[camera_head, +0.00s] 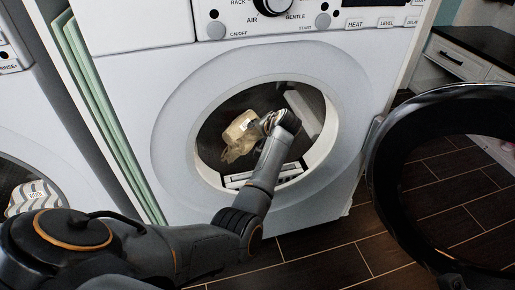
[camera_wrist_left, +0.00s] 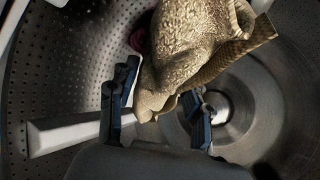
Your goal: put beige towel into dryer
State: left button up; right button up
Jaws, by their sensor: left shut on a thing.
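The beige towel (camera_head: 238,136) is bunched up inside the dryer's round opening in the head view. My left gripper (camera_head: 262,124) reaches through that opening and is shut on the towel. In the left wrist view the towel (camera_wrist_left: 188,45) hangs between the two fingers of the gripper (camera_wrist_left: 163,112), with the perforated drum around it. The white dryer (camera_head: 168,120) faces me, and its round dark door (camera_head: 384,190) stands swung open to the right. The right gripper shows in neither view.
A second white machine (camera_head: 40,130) stands at the left, with a patterned cloth (camera_head: 34,197) behind its round window. Green panels (camera_head: 97,105) stand between the machines. A pale drum vane (camera_wrist_left: 62,134) sticks out near the gripper. Dark tiled floor (camera_head: 335,255) is bare in front.

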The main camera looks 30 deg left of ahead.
pick_arm(q)
jog(key=shift+f, duration=0.7)
notch_tip(320, 180, down, 4)
jog(key=b, duration=0.2)
jog(key=shift+f+b, duration=0.1)
jog(key=shift+b, duration=0.2)
jog(key=shift+f, duration=0.65)
jog(key=o, duration=1.4)
jog(key=shift+o, duration=0.2)
